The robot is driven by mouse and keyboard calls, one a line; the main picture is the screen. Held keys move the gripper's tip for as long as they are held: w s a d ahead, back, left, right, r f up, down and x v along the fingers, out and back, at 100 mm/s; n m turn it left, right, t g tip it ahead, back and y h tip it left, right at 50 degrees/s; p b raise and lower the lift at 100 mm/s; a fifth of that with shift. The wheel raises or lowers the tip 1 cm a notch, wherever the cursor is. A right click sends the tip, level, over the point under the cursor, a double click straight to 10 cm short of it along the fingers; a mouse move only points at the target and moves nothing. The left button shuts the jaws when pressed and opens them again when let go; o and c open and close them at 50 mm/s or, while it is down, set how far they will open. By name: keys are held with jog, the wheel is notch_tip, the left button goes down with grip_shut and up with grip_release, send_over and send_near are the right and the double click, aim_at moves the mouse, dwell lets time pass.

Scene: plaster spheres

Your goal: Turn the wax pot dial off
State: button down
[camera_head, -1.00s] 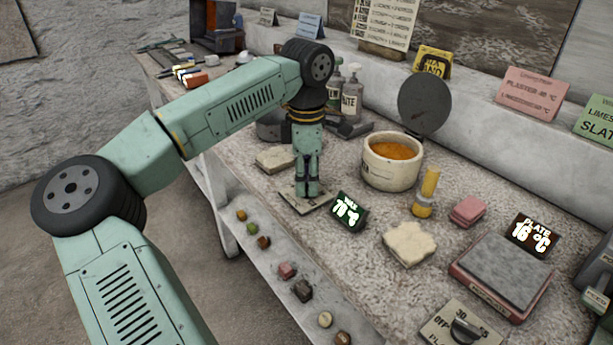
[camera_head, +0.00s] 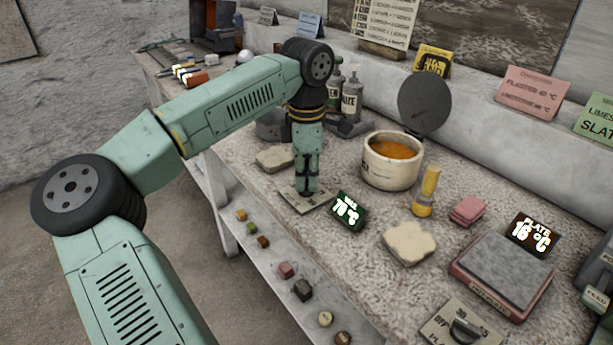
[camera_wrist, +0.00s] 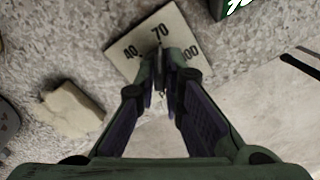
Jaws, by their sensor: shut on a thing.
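The wax pot (camera_head: 388,172) is a cream pot of orange wax with its round dark lid raised behind it. The pale dial plate (camera_head: 316,204) lies flat left of the readout; in the wrist view the dial plate (camera_wrist: 135,62) carries the marks 40, 70 and 100. My gripper (camera_wrist: 165,62) points down over the plate and is shut on the small dark dial knob (camera_wrist: 159,46). Most of the knob is hidden between the fingers, so its exact setting is hard to tell.
A yellow-handled tool (camera_head: 426,188) stands right of the pot. A pale slab (camera_head: 409,243) lies in front. A hot plate (camera_head: 500,272) with its own dial (camera_head: 465,328) is at the right. Another pale slab (camera_head: 274,159) lies beyond my gripper. Small samples line the lower shelf.

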jog(key=n+b, duration=0.2)
jog(key=n, duration=0.4)
jog(key=shift+f+n, duration=0.1)
jog(key=shift+n, duration=0.2)
jog(key=n+b, duration=0.1)
jog(key=n, duration=0.6)
jog(key=shift+b, duration=0.4)
jog(key=n, duration=0.3)
jog(key=shift+n+b, duration=0.4)
jog(key=n, duration=0.3)
jog(key=shift+n+b, duration=0.3)
jog(key=shift+b, duration=0.1)
jog(key=n, duration=0.6)
jog(key=shift+n, duration=0.3)
